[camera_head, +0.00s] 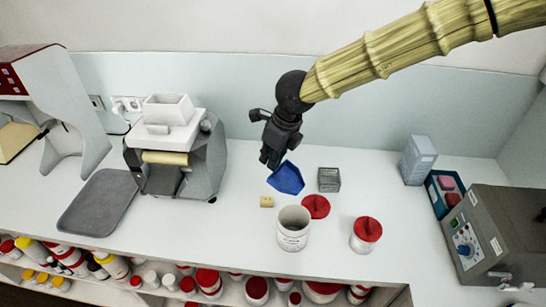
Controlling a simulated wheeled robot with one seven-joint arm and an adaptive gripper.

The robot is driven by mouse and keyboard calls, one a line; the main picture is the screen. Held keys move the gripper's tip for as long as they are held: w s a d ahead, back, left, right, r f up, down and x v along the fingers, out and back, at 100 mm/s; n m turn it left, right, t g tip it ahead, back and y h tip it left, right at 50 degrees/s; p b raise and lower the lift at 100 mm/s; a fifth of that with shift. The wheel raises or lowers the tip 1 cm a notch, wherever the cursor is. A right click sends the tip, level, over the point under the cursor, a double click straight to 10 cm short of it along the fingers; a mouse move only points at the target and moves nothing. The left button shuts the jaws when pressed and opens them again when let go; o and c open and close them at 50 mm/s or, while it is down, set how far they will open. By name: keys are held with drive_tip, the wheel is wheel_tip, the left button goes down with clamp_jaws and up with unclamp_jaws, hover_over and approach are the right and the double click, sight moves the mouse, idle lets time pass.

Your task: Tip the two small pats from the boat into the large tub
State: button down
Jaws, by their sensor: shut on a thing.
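My gripper (271,158) points down above the counter and is shut on the blue boat (287,179) by its upper edge. The boat hangs tilted above the counter, behind the open tub. I cannot make out any pats inside it. The large white tub (293,232) stands open and upright at the counter's front, below the boat in the picture. A small pale-yellow block (267,201) is on the counter left of the tub's rim; I cannot tell whether it is one of the pats.
A red lid (317,207) lies right of the tub's rim, near a small grey box (329,179). A red-lidded tub (366,237) stands further right. A white-and-grey machine (178,150) and grey tray (98,203) are left. A grey control box (492,240) is far right.

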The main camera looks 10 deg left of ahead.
drive_tip(key=shift+w+a+r+g+h, duration=0.2)
drive_tip(key=shift+r+g+h, duration=0.25)
drive_tip(key=shift+h, duration=0.3)
drive_tip(key=shift+w+a+r+g+h, duration=0.1)
drive_tip(key=shift+a+r+g+h, duration=0.3)
drive_tip(key=shift+h, duration=0.35)
drive_tip(key=shift+d+f, duration=0.1)
drive_tip(key=shift+d, duration=0.05)
drive_tip(key=shift+d+f, duration=0.1)
